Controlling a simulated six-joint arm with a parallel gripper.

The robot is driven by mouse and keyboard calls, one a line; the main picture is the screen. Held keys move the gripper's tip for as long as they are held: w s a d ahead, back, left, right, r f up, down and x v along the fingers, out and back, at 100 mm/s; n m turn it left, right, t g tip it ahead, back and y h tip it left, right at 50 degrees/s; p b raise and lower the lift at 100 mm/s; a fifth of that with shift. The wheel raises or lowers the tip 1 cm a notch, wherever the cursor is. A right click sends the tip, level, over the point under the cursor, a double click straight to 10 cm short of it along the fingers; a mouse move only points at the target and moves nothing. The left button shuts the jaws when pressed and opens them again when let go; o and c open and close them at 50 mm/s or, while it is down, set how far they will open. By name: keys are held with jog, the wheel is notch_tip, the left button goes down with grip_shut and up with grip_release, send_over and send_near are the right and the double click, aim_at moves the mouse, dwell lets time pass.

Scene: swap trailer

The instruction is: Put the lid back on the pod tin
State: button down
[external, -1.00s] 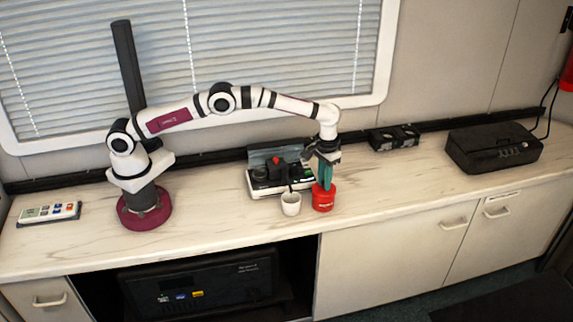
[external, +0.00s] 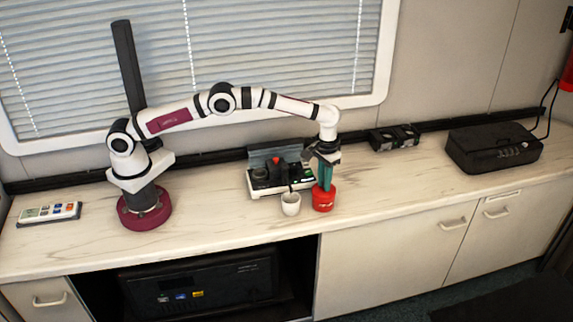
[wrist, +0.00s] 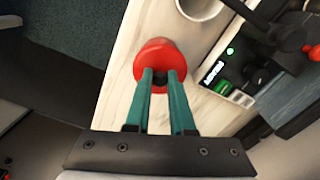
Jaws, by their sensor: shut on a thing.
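The red pod tin (external: 323,204) stands upright near the front edge of the counter in the external view. Its red lid (wrist: 152,52) fills the view between and beyond my fingertips in the wrist view, with a small dark knob at its middle. My gripper (external: 325,187) points straight down over the tin. In the wrist view my gripper's two teal fingers (wrist: 161,77) are shut on the dark knob. The lid appears to sit on top of the tin. The seam between them is too small to see, so I cannot tell how it is seated.
A white cup (external: 291,204) stands just left of the tin. Behind it is a coffee machine (external: 278,175) with a red knob and a dark handle, close to my gripper. A black case (external: 493,147) lies far right. The counter between tin and case is clear.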

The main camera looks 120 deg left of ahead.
dwell(0.4)
jog(key=shift+c, duration=1.1)
grip_release()
jog(key=shift+r, duration=3.5)
grip_shut()
